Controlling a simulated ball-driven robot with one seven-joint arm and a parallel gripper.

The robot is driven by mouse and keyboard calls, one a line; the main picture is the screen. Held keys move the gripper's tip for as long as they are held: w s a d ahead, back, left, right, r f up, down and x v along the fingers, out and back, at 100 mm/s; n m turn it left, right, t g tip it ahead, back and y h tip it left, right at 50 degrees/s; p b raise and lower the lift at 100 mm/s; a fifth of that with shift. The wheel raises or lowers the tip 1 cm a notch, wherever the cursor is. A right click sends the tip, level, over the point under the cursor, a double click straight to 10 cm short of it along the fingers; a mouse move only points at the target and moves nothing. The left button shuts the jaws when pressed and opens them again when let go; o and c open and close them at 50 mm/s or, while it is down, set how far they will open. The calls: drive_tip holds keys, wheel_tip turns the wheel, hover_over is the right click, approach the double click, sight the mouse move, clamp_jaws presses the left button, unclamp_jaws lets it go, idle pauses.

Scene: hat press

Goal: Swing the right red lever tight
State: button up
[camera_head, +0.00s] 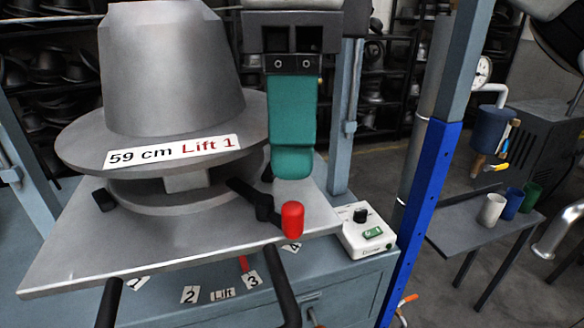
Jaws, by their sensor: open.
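The right red lever has a red knob (292,220) on a black arm (257,203) and sits at the right front of the grey metal plate. My gripper (292,162) comes down from the top of the camera_head view, with a dark body and a teal finger. Its tip appears just above and behind the red knob, and I see no contact. I see it edge-on, so one finger hides the other; it is open and nothing shows in it.
The grey hat form (172,75) labelled "59 cm Lift 1" stands left of my gripper. A white control box (362,232) is right of the plate. A blue post (420,200) rises beyond it. Cups stand on a side table (470,235).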

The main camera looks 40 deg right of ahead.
drive_tip(key=shift+r, duration=1.45)
